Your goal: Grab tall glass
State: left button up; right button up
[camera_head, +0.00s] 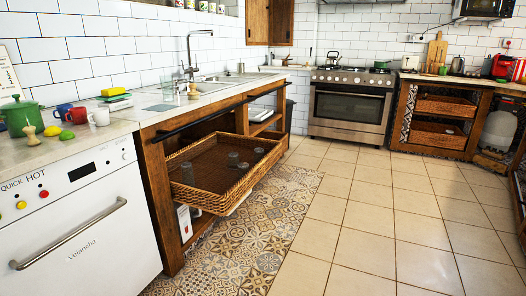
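Neither of my grippers is in view.
The tray juts over the patterned floor (262,222). A white dishwasher (85,225) stands left of it. The counter (60,148) above holds mugs and a green pot (20,116). An oven (349,104) stands at the back. The tiled floor (370,215) on the right is clear.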

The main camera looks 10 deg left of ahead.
aim_at(166, 81)
jog(key=i+u, duration=0.45)
jog(key=i+l+u, duration=0.15)
jog(key=i+u, duration=0.2)
jog(key=u, duration=0.15)
jog(key=i+l+u, duration=0.25)
jog(key=u, duration=0.2)
jog(key=i+l+u, duration=0.45)
jog(key=k+j, duration=0.05)
